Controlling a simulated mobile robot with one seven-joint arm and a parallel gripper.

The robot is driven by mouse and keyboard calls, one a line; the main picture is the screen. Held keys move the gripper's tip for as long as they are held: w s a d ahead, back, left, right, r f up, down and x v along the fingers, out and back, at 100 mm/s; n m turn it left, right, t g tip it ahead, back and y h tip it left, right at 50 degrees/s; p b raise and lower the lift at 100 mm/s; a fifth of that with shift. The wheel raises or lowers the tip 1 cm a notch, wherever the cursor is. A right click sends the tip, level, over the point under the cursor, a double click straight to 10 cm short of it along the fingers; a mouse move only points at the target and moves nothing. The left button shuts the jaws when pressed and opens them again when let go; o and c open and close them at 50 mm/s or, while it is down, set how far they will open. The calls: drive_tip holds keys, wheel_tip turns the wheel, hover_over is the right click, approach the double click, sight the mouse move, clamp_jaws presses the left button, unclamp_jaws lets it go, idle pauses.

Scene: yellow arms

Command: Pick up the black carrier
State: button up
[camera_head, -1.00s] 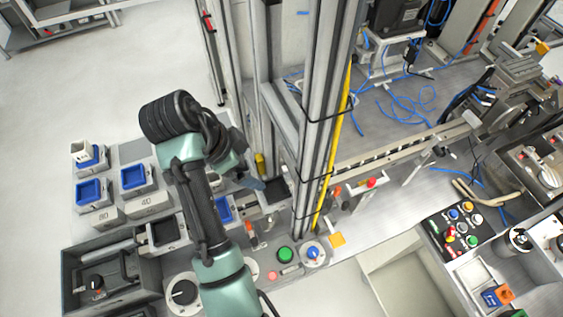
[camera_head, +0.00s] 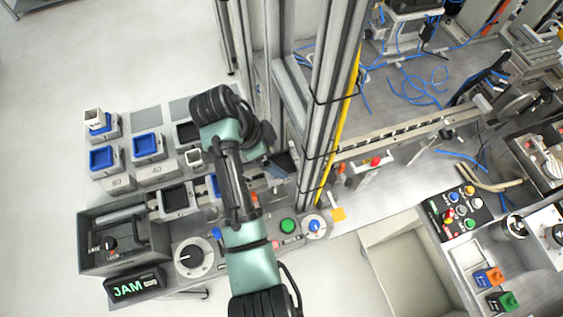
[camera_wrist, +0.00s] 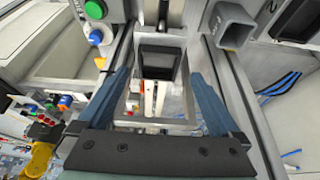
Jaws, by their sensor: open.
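My gripper (camera_head: 276,172) is open over the conveyor near the metal uprights. In the wrist view my gripper (camera_wrist: 160,72) has its two blue-grey fingers spread apart. A carrier with a black inside and pale grey rim (camera_wrist: 160,62) shows between and beyond the fingertips; contact with them cannot be told. In the head view a dark carrier (camera_head: 286,162) lies by my gripper, partly hidden. Another black carrier (camera_head: 175,199) sits on the conveyor to the left, and one more (camera_head: 187,134) is partly behind my arm.
Blue-filled carriers (camera_head: 147,146) stand on the side table at left. Metal uprights (camera_head: 325,120) with a yellow strip rise close right of my gripper. A green button (camera_head: 288,226) and a dial (camera_head: 193,256) are on the front panel. A square grey tube (camera_wrist: 232,25) juts near the right finger.

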sight(282, 164)
drive_tip(key=shift+s+a+p+x, duration=0.15)
drive_tip(key=shift+p+x, duration=0.25)
drive_tip(key=shift+x, duration=0.75)
drive_tip(key=shift+s+a+p+x, duration=0.15)
drive_tip(key=shift+p+x, duration=0.25)
drive_tip(key=shift+x, duration=0.8)
drive_tip(key=shift+f, duration=0.15)
drive_tip(key=shift+c, duration=0.3)
drive_tip(key=shift+w, duration=0.1)
drive_tip(key=c, duration=1.4)
